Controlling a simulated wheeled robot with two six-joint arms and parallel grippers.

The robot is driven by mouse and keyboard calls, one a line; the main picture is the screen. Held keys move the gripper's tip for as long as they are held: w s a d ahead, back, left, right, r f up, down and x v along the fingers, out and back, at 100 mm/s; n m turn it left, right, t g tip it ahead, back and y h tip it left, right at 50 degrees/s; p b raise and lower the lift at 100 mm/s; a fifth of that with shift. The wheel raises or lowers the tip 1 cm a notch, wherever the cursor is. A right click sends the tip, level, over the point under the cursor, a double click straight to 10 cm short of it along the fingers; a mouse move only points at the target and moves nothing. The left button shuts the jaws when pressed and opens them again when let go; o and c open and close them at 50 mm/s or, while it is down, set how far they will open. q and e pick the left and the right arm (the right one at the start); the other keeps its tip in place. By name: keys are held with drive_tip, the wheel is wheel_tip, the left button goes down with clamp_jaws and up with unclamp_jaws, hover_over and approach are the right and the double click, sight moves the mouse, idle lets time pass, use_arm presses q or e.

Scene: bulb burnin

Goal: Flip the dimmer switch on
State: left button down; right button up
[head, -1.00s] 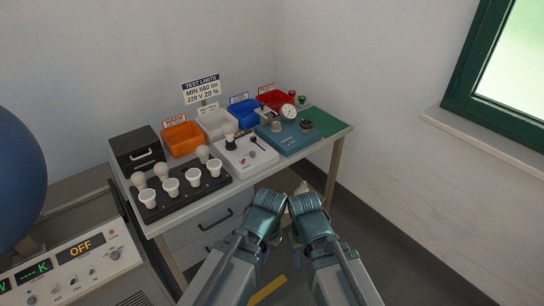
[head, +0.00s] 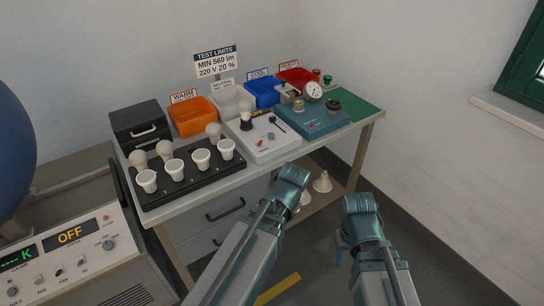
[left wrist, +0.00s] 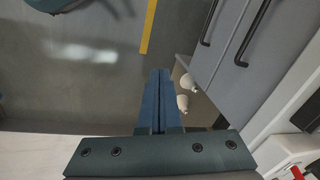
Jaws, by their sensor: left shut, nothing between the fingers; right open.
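The white control box (head: 283,145) stands near the front edge of the table, with a small red switch (head: 261,143), a knob and a dark slot on top. I take this box for the dimmer; its switch position is too small to tell. A red part (left wrist: 297,172) on a white surface shows in the left wrist view's lower right corner. My left gripper (left wrist: 158,102) is shut and empty, its fingers pointing down past the drawers; its arm ends in front of the table in the head view. My right gripper (head: 342,240) is open, right of the left arm, fingers mostly hidden.
A black socket strip (head: 190,187) with several white bulbs is left of the box. A teal meter box (head: 318,124) is right of it. Orange (head: 193,117), blue and red bins stand behind. A panel reading OFF (head: 72,236) is lower left. Bulbs lie on the lower shelf.

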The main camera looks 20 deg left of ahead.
use_arm(q)
drive_tip(key=w+a+m+t+y+b, duration=0.25)
drive_tip(key=w+a+m+y, duration=0.35)
drive_tip(key=m, duration=0.3)
drive_tip(key=w+d+r+m+t+y, duration=0.2)
drive_tip(key=w+r+m+t+y, duration=0.2)
drive_tip(key=w+r+m, duration=0.4)
wheel_tip(320, 180, up, 4)
drive_tip(key=m+t, duration=0.1)
drive_tip(key=m, duration=0.4)
drive_tip(key=shift+w+d, duration=0.15)
drive_tip(key=shift+d, duration=0.1)
use_arm(e)
wheel_tip(320, 180, down, 4)
use_arm(q)
drive_tip(key=shift+t, duration=0.25)
